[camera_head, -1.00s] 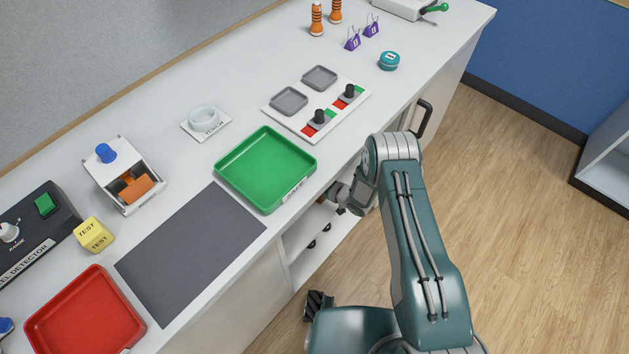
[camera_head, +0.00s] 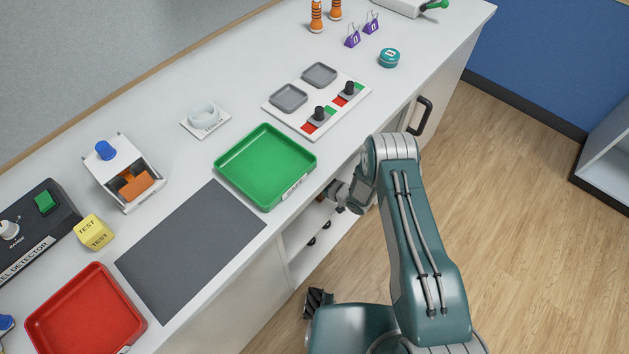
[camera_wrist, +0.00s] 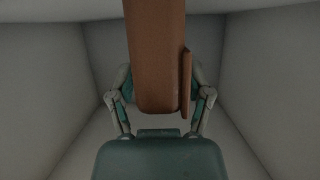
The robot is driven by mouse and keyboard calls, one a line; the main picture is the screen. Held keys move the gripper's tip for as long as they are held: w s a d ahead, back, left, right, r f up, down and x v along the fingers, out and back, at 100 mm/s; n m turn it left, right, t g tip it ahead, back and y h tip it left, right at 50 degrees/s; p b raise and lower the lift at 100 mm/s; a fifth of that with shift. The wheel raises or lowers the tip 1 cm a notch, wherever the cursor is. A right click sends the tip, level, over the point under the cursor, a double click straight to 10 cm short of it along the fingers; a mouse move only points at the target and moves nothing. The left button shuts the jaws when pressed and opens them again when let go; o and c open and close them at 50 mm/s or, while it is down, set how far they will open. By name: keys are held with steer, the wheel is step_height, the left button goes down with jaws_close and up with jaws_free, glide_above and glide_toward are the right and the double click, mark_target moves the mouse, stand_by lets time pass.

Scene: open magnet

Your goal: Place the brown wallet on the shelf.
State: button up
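The brown wallet (camera_wrist: 155,55) fills the upper middle of the wrist view, upright, with a thin flap along its right side. My gripper (camera_wrist: 160,82) has one finger on each side of the wallet and appears shut on it; the fingertips are partly hidden behind it. Grey walls of a shelf compartment (camera_wrist: 255,85) surround them on both sides. In the head view my gripper (camera_head: 335,193) reaches into the open shelf (camera_head: 305,238) in the counter's front, below the green tray. The wallet is mostly hidden there.
On the counter above stand a green tray (camera_head: 266,168), a red tray (camera_head: 85,315), a grey mat (camera_head: 190,250) and a white switch board (camera_head: 318,105). A dark door handle (camera_head: 425,116) juts out right of my gripper. The wooden floor (camera_head: 530,230) at right is clear.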

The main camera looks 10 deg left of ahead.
stand_by(0.3)
steer(key=v, duration=1.2)
steer(key=shift+d+f, duration=0.1)
